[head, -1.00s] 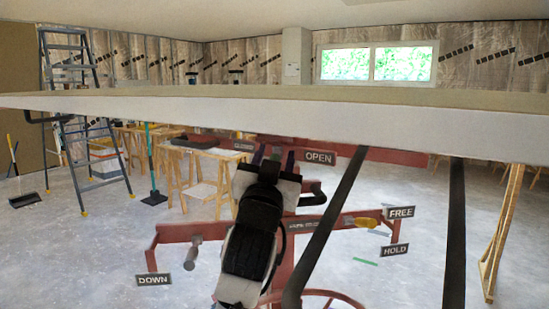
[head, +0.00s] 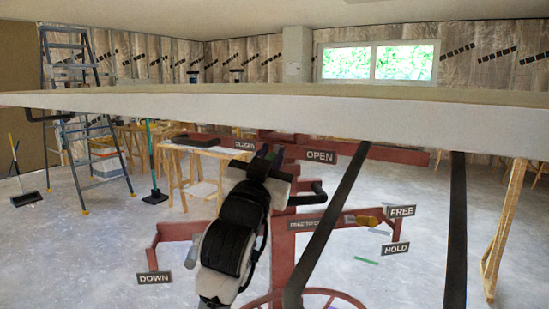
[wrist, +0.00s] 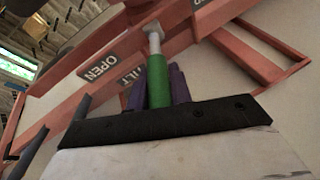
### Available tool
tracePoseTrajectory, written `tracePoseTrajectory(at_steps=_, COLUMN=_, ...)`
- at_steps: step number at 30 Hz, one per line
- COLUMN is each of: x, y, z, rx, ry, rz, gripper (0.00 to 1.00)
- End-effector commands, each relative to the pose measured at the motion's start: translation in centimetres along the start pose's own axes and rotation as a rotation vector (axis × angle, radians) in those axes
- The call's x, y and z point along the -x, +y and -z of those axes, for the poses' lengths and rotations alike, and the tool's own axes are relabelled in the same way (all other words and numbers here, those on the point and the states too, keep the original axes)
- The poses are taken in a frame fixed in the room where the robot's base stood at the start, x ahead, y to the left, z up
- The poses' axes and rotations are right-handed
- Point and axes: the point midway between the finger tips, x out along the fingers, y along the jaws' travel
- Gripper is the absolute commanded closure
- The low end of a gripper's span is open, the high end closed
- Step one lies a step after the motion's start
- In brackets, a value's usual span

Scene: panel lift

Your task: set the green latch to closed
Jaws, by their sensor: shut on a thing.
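The green latch (wrist: 157,78) is a green handle on a pale metal stem, fixed to the red frame (wrist: 190,30) in the wrist view. The purple fingers of my gripper (wrist: 158,90) are shut on the green handle, one finger on each side. In the head view my gripper (head: 268,153) is at the red crossbar (head: 385,153), between the CLOSED sign (head: 244,146) on its left and the OPEN sign (head: 320,157) on its right. In the head view the latch is mostly hidden by my gripper.
A large white panel (head: 400,118) lies across the lift, just above my gripper. Dark bars (head: 330,225) slope down at the right. A DOWN sign (head: 154,278), a FREE sign (head: 402,211) and a HOLD sign (head: 396,249) mark other controls. A stepladder (head: 85,130) stands at left.

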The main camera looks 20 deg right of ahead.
Motion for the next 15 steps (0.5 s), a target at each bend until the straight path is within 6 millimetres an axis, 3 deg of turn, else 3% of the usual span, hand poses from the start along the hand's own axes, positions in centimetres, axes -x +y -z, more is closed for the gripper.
tracePoseTrajectory(at_steps=15, x=-0.2, y=-3.5, z=-1.1, rx=0.155, ry=0.081, rz=-0.367, gripper=1.0)
